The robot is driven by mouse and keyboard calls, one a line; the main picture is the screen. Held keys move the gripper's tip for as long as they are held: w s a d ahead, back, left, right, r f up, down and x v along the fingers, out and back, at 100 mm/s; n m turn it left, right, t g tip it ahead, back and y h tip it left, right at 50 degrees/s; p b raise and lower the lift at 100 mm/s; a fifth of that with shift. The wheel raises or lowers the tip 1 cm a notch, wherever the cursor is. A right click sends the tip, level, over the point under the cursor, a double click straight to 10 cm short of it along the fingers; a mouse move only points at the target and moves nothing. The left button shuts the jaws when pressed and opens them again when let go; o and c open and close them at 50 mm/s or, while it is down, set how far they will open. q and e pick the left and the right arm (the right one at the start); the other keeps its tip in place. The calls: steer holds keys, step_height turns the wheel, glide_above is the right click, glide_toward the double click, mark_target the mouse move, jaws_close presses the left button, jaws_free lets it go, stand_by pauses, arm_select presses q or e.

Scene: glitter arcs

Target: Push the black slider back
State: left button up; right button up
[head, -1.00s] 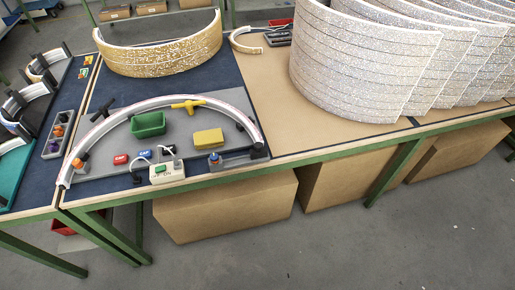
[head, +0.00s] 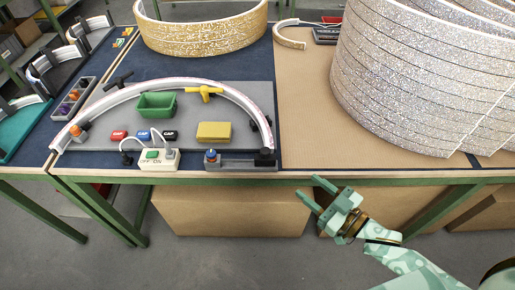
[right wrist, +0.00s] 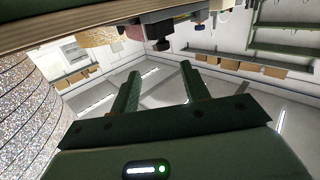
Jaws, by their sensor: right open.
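The black slider (head: 264,157) sits at the right end of a grey rail (head: 235,164), by the table's front edge and beside the foot of the white arc (head: 190,84). My right gripper (head: 310,187) is open and empty. In the head view it appears in front of the table edge, to the right of and lower than the slider, and apart from it. In the right wrist view the open fingers (right wrist: 160,72) show with nothing between them. A dark knob-like part (right wrist: 160,45) shows beyond them; I cannot tell if it is the slider. My left gripper is out of view.
A blue-topped knob (head: 211,154) stands at the rail's left end. A switch box (head: 159,158), yellow block (head: 213,131) and green bin (head: 156,104) are nearby. Large glittering arcs (head: 400,80) stand at the right. The brown board (head: 305,120) between is clear.

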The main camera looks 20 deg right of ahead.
mark_target(269, 155)
steer(key=shift+m+y, duration=0.3)
steer(key=b+x, duration=0.1)
steer(key=x, duration=0.4)
steer(key=b+x, duration=0.1)
steer(key=x, duration=0.4)
steer(key=b+x, duration=0.1)
steer(key=x, duration=0.4)
steer(key=shift+r, duration=0.35)
steer(key=shift+w+a, duration=0.4)
steer(key=shift+w, duration=0.15)
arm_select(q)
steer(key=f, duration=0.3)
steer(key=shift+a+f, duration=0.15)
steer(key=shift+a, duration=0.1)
